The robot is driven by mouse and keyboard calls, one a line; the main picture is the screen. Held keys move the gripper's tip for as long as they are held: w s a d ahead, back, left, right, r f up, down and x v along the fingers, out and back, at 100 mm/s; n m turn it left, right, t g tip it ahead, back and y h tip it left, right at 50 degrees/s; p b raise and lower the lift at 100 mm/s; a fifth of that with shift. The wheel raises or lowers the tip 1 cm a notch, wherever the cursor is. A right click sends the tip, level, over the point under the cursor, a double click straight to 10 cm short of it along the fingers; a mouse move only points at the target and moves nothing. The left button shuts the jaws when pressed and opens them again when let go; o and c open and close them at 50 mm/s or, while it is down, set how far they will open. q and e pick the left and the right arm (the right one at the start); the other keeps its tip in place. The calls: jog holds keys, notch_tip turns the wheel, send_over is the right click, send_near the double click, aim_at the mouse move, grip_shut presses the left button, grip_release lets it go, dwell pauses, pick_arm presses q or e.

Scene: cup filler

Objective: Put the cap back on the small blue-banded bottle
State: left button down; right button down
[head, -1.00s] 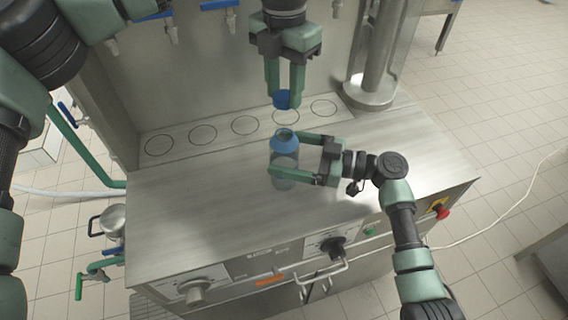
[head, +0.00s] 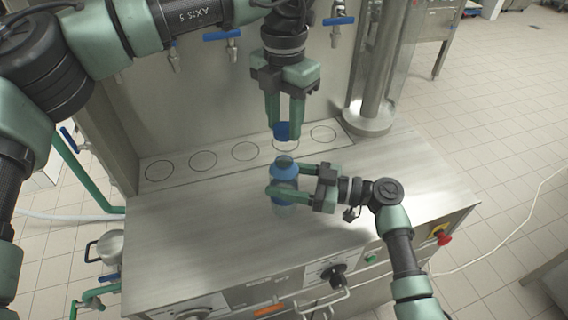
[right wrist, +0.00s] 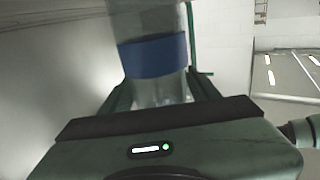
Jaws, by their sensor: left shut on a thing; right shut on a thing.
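The small clear bottle (head: 284,198) with a blue band (head: 285,172) stands upright on the steel worktop, its open mouth facing up. My right gripper (head: 285,183) comes from the right and is shut around the bottle's body. The right wrist view shows the bottle (right wrist: 150,20) and its band (right wrist: 152,57) between the fingers. The blue cap (head: 283,131) is between the fingertips of my left gripper (head: 284,127), which points down and is shut on it. The cap hangs above the bottle's mouth, with a visible gap between them.
The steel worktop (head: 200,245) is clear left of the bottle. A back strip with marked circles (head: 203,162) lies behind it. Blue-handled taps (head: 222,36) line the back wall. A metal column (head: 374,70) stands at the back right. Knobs and a red button (head: 445,240) are on the front.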

aim_at(284, 155)
pick_arm(q)
jog(key=shift+f, duration=2)
jog(key=shift+f, duration=0.1)
jog(key=shift+f, duration=0.8)
jog(key=shift+f, duration=0.6)
